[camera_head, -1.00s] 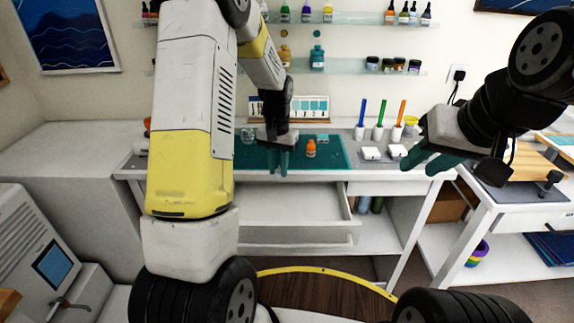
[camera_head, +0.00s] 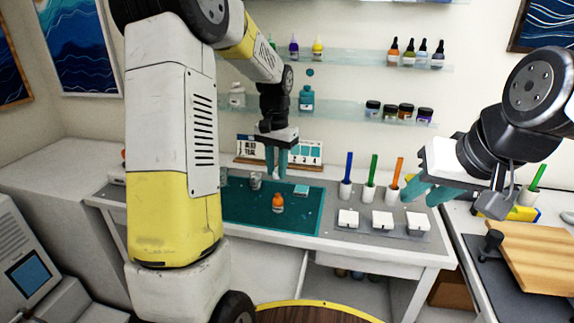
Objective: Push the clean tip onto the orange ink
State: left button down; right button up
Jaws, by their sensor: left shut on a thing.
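The fingertips appear a little above or behind the bottle, and I cannot tell exactly how far. My right gripper (camera_head: 430,196) hangs at the right with its teal fingers apart and nothing visible between them.
Blue, green and orange pens (camera_head: 397,172) stand in white holders behind white blocks (camera_head: 382,221) right of the mat. A small teal piece (camera_head: 301,190) and a clear cup (camera_head: 255,180) sit at the mat's back. A label card (camera_head: 305,153) stands behind.

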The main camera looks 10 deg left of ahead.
aim_at(277, 195)
pick_arm(q)
jog(key=shift+f, duration=2.9)
jog(key=shift+f, duration=0.15)
jog(key=c, duration=0.6)
grip_release()
jog(key=shift+c, duration=0.2)
jog(key=shift+r, duration=3.5)
jog(key=shift+c, duration=0.2)
grip_shut()
